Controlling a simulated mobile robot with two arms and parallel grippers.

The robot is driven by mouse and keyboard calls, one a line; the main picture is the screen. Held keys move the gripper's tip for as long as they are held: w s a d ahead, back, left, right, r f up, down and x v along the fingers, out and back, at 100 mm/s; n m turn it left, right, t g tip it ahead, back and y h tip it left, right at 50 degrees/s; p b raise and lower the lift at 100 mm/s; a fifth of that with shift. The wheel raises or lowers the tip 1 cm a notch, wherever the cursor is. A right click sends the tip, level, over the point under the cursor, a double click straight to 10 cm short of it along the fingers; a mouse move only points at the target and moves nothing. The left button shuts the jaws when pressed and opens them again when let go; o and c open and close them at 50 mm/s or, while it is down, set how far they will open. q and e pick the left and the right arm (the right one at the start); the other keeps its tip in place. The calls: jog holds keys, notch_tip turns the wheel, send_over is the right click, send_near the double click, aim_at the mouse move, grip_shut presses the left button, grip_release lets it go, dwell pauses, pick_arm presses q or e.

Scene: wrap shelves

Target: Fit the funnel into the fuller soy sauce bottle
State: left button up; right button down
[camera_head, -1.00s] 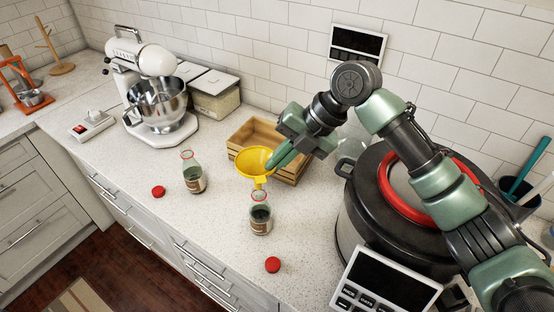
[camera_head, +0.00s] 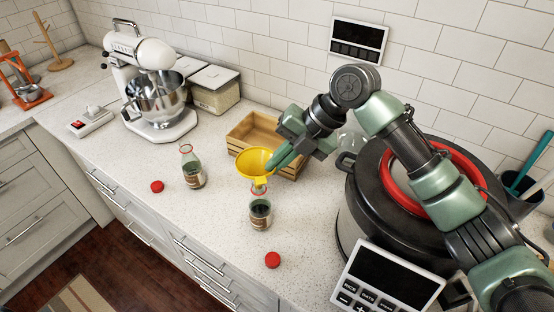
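The yellow funnel (camera_head: 252,161) is held by its rim in my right gripper (camera_head: 277,162), whose fingers are closed on its right side. The funnel is over one soy sauce bottle (camera_head: 260,216), its spout at the bottle's mouth. I cannot tell whether the spout tip is inside the neck or just above or in front of it. This bottle stands upright, open, with dark sauce in it. A second open soy sauce bottle (camera_head: 193,174) stands upright to the left, also with dark sauce. My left gripper is not in view.
Red caps lie on the counter, one by the left bottle (camera_head: 157,187) and one in front of the right bottle (camera_head: 272,260). A wooden crate (camera_head: 246,130) is behind the funnel. A large dark cooker (camera_head: 354,210) stands right. A mixer (camera_head: 160,100) stands at the back left.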

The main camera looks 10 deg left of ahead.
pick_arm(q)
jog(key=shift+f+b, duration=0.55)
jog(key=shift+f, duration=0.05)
pick_arm(e)
jog(key=shift+f, duration=1)
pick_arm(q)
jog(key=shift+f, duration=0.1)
pick_arm(e)
jog(key=shift+s+f, duration=0.15)
jog(key=shift+f, duration=0.05)
jog(key=c, duration=1.6)
grip_release()
jog(key=shift+a, duration=0.1)
